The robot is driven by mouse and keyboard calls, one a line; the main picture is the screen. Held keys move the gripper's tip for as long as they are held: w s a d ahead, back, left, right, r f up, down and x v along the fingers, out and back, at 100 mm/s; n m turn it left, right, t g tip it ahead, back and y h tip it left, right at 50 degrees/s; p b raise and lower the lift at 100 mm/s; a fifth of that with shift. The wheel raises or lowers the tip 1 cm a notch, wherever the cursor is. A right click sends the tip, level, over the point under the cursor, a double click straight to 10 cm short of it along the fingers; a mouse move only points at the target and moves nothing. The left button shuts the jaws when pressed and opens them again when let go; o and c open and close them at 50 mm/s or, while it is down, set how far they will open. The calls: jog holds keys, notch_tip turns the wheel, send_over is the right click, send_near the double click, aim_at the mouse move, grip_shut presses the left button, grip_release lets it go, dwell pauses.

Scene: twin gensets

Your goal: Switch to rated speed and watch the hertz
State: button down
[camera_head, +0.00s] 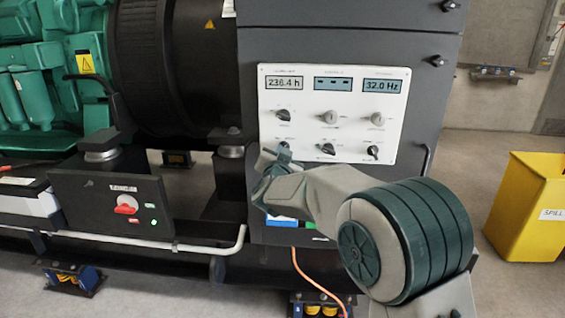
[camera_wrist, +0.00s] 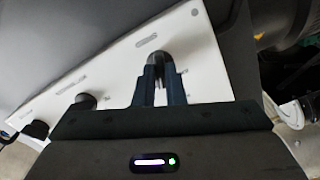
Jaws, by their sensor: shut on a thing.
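The white control panel (camera_head: 304,92) is on the front of a dark grey cabinet. Its right display (camera_head: 383,85) reads 32.0 Hz. Its left display (camera_head: 285,84) reads 236.4 h, and the middle display (camera_head: 333,84) shows dashes. Two rows of dark and grey knobs sit below. My gripper (camera_head: 284,150) is at the lower-left knob, whose label I cannot read and which it mostly hides. In the wrist view my gripper (camera_wrist: 164,88) has its two fingers shut on this black knob (camera_wrist: 160,58). Two more knobs (camera_wrist: 85,102) lie to its left there.
A red rotary switch (camera_head: 126,204) sits on a black box at left, beside the green engine (camera_head: 38,95). A yellow spill bin (camera_head: 527,205) stands at right. An orange cable (camera_head: 318,285) hangs below the cabinet. The floor between cabinet and bin is clear.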

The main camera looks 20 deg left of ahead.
jog(key=shift+f+m+b, duration=0.1)
jog(key=shift+m+b, duration=0.3)
jog(key=shift+m, duration=0.2)
jog(key=c, duration=1.5)
grip_release()
jog(key=v, duration=1.4)
jog(key=shift+w, duration=0.15)
